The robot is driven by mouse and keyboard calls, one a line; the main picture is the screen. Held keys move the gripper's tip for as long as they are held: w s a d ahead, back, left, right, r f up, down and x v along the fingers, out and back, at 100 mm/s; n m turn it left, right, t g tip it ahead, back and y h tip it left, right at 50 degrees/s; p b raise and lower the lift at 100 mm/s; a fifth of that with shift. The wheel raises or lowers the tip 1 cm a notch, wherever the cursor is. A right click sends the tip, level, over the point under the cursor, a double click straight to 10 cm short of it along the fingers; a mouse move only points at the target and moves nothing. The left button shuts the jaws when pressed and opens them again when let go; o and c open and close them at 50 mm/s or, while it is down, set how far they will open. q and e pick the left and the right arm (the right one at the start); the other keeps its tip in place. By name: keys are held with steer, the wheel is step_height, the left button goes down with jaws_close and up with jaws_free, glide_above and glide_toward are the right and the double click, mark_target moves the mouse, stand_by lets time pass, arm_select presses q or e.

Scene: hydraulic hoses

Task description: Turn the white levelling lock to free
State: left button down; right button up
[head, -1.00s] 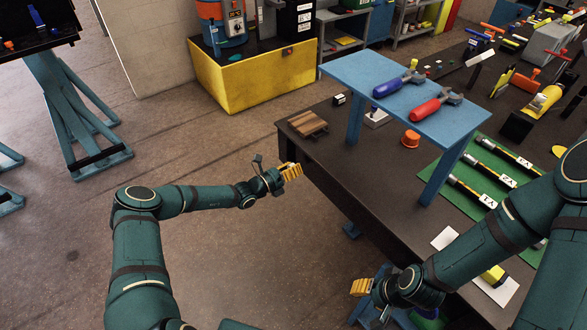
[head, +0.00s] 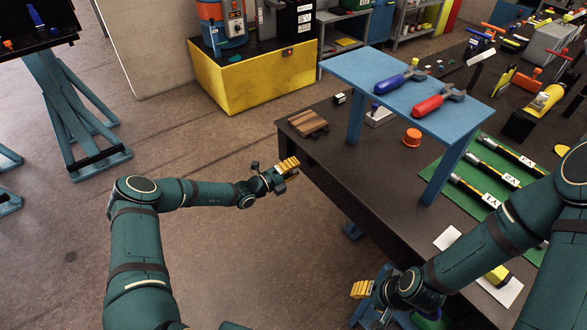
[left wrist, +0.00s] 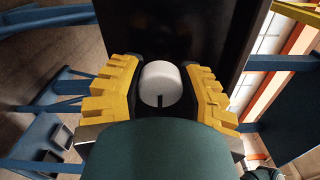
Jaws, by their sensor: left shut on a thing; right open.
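The white levelling lock (left wrist: 160,80) is a round white knob with a dark mark on its rim, which points to the bottom of the left wrist view. My left gripper (left wrist: 160,85) has its two yellow ribbed fingers on either side of the knob, shut on it. In the head view my left gripper (head: 287,166) is at the near left edge of the dark bench, and the knob cannot be made out there. My right gripper (head: 362,288) is open and low, in front of the bench.
The dark bench (head: 335,165) carries a blue raised shelf (head: 440,128) with blue-handled (head: 392,84) and red-handled (head: 428,104) tools. A green mat (head: 470,185) holds several hoses.

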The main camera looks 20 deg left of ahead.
arm_select(q)
steer(key=shift+n, duration=0.3)
steer(key=c, duration=0.5)
jaws_free()
steer(key=v, duration=1.2)
